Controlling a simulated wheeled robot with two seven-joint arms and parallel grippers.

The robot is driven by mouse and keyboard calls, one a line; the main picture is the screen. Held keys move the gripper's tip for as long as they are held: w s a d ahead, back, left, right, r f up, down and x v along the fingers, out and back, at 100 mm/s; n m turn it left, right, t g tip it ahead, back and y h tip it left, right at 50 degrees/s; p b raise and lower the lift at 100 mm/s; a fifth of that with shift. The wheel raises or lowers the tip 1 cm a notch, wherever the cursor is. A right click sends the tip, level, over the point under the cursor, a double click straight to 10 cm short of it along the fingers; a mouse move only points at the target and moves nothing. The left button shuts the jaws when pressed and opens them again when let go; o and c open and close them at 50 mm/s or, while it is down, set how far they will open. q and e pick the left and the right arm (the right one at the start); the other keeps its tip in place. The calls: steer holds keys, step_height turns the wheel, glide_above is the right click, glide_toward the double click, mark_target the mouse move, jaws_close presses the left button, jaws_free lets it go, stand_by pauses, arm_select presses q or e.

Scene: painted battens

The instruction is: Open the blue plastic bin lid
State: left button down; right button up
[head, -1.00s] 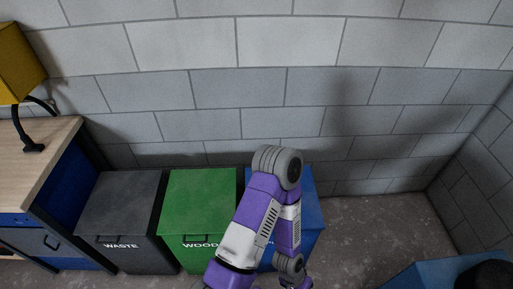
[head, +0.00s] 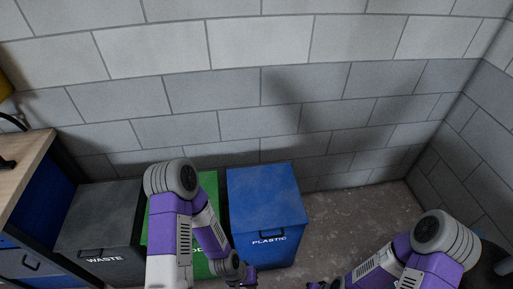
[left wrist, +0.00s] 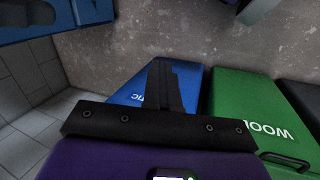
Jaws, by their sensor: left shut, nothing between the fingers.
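The blue plastic bin (head: 265,195) stands against the block wall, its lid lying flat and closed, with the PLASTIC label on its front. Its handle is not clear to me. My left gripper (head: 246,279) is low in front of the bin's lower left part, near the bottom edge of the head view. In the left wrist view its dark fingers (left wrist: 165,84) are together and empty, in front of the blue bin (left wrist: 127,93), which they partly cover. My right gripper (head: 322,285) is at the bottom edge, mostly cut off, right of the bin.
The green WOOD bin (head: 208,185) stands just left of the blue one, partly hidden by my left arm. The grey WASTE bin (head: 100,215) is further left, beside a wood-topped bench (head: 22,165). Bare floor (head: 360,215) lies right of the blue bin.

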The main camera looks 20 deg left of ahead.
arm_select(q)
steer(key=w+r+p, duration=0.1)
steer(key=r+p, duration=0.4)
steer(key=r, duration=0.1)
steer(key=w+a+r+g+p, duration=0.1)
steer(key=w+r+p, duration=0.1)
steer(key=r+p, duration=0.3)
steer(key=shift+w+a+r+g+h, duration=0.25)
steer(key=shift+r+g+h, duration=0.05)
steer(key=shift+r, duration=0.2)
steer(key=w+a+r+p, duration=0.1)
steer(key=w+r+p, duration=0.1)
steer(key=r, duration=0.3)
steer(key=w+a+r+g+p, duration=0.1)
steer(key=w+r+p, duration=0.2)
steer(key=r+p, duration=0.2)
steer(key=shift+w+a+r+n+h, duration=0.2)
steer(key=shift+w+r+n+h, duration=0.1)
steer(key=shift+r, duration=0.2)
steer(key=shift+r+p, duration=0.1)
steer(key=shift+p, duration=0.2)
steer(key=w+a+r+g+p, duration=0.1)
steer(key=w+a+r, duration=0.2)
steer(key=w+r, duration=0.4)
steer(key=shift+w+r+g+h+p, duration=0.25)
steer(key=shift+r+g+h+p, duration=0.15)
steer(key=shift+r, duration=0.8)
steer(key=shift+a, duration=0.1)
